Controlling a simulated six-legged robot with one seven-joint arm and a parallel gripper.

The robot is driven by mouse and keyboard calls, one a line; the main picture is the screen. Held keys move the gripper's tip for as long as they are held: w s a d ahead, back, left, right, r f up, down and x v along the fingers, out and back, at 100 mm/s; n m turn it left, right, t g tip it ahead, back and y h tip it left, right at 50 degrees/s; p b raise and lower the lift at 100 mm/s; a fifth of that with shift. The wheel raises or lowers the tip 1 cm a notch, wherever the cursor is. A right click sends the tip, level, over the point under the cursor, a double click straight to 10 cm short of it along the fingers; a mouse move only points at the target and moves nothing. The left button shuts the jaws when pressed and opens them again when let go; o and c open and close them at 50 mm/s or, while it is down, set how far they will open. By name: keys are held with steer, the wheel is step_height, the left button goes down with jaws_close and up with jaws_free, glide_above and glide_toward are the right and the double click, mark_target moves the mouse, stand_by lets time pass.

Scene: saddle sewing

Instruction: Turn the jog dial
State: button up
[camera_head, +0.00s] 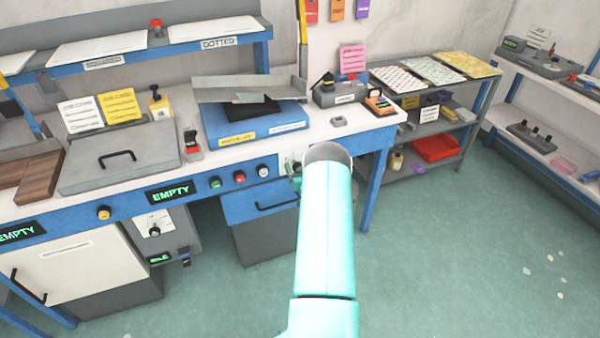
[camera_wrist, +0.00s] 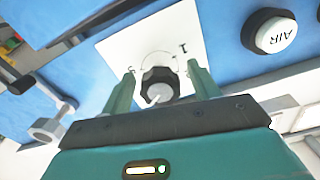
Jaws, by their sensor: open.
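The dial (camera_wrist: 158,86) is a dark ridged knob with a grey face, on a white plate (camera_wrist: 125,47) with printed marks, one reading 1, in the wrist view. A pale line shows on its face. My gripper (camera_wrist: 161,80) is open, with one green finger on each side of the knob. I cannot tell whether either finger touches it. In the head view the plate (camera_head: 287,162) shows on the blue bench front, partly hidden behind my arm, and the knob cannot be made out.
A white AIR button (camera_wrist: 272,33) stands right of the plate in the wrist view. Red (camera_head: 239,177) and green (camera_head: 215,183) buttons sit farther left on the bench front. A black drawer handle (camera_head: 278,204) is below. Open floor lies right of my arm.

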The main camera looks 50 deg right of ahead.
steer(key=v, duration=1.3)
steer(key=shift+s+a, duration=0.15)
steer(key=shift+s, duration=0.15)
steer(key=w+a+r+n+g+y, duration=0.1)
steer(key=w+a+r, duration=0.2)
steer(key=w+r, duration=0.4)
steer(key=w+a+r+n+g+y, duration=0.1)
steer(key=w+a+r, duration=0.35)
steer(key=r, duration=0.35)
steer(key=w+a+r+n+g+y, duration=0.2)
steer(key=a+r+g, duration=0.1)
steer(key=a+r, duration=0.95)
steer(key=s+a+r+n+g+y, duration=0.1)
steer(key=s+a+r, duration=0.2)
steer(key=a, duration=0.5)
steer(key=s+a+r+g+y, duration=0.1)
steer(key=s+a+r, duration=0.3)
steer(key=a, duration=0.4)
steer(key=s+a+r+n+g+y, duration=0.1)
steer(key=s+a+n+g+y, duration=0.1)
steer(key=s+a, duration=1.3)
steer(key=shift+s+r+n+g+y, duration=0.2)
steer(key=shift+s+n+g+y, duration=0.3)
steer(key=shift+s, duration=0.6)
